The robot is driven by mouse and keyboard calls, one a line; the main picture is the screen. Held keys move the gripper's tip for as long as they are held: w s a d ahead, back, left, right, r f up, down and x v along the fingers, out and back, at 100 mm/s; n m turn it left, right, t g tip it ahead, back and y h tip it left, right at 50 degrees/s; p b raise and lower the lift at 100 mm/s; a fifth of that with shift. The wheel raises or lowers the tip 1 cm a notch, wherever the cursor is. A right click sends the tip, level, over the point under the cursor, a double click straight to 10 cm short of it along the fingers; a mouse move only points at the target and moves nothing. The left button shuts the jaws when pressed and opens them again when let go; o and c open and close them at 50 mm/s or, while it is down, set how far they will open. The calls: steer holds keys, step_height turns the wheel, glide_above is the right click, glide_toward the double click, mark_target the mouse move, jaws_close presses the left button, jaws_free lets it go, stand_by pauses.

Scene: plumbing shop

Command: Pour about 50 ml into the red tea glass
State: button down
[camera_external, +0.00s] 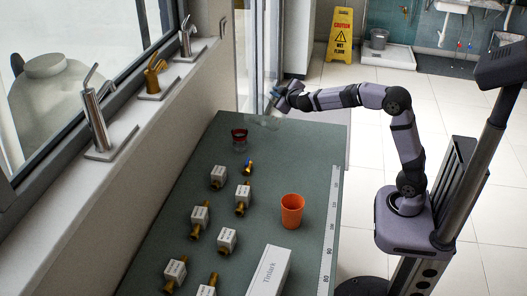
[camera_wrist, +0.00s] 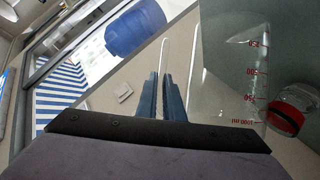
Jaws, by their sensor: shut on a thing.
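My gripper (camera_external: 274,97) is above the table's far end, to the right of the tea glass and higher. It is shut on a clear measuring beaker (camera_external: 262,121), which shows faintly. In the wrist view the beaker (camera_wrist: 235,75) has red ml marks up to 1000 and stands beside my fingers (camera_wrist: 153,85). The beaker looks tilted; its liquid level cannot be made out.
An orange cup (camera_external: 291,210) stands at the right of the table. Several boxed brass fittings (camera_external: 199,218) fill the left and near part, with a white box (camera_external: 269,272) in front. A ruler strip (camera_external: 329,235) runs along the right edge. Taps stand on the sill.

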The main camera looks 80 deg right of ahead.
steer(key=shift+s+d+f+m+b, duration=0.15)
steer(key=shift+f+b, duration=0.3)
steer(key=shift+b, duration=0.15)
steer(key=shift+s+d+f+m+b, duration=0.1)
steer(key=shift+d+f+m+b, duration=0.1)
steer(key=shift+f+b, duration=0.4)
steer(key=shift+s+d+f+m+b, duration=0.15)
steer(key=shift+f+b, duration=0.2)
steer(key=shift+b, duration=0.3)
steer(key=shift+s+d+f+y+b, duration=0.2)
steer(key=shift+f+y+b, duration=0.1)
steer(key=shift+b, duration=0.15)
steer(key=s+d+f+m+t+y+b, duration=0.2)
steer(key=s+d+f+m+y, duration=0.1)
steer(key=d+f+m, duration=0.1)
steer(key=shift+s+d+f+m+b, duration=0.3)
steer(key=shift+s+f+m+b, duration=0.15)
steer(key=shift+f, duration=0.45)
steer(key=shift+w, duration=0.1)
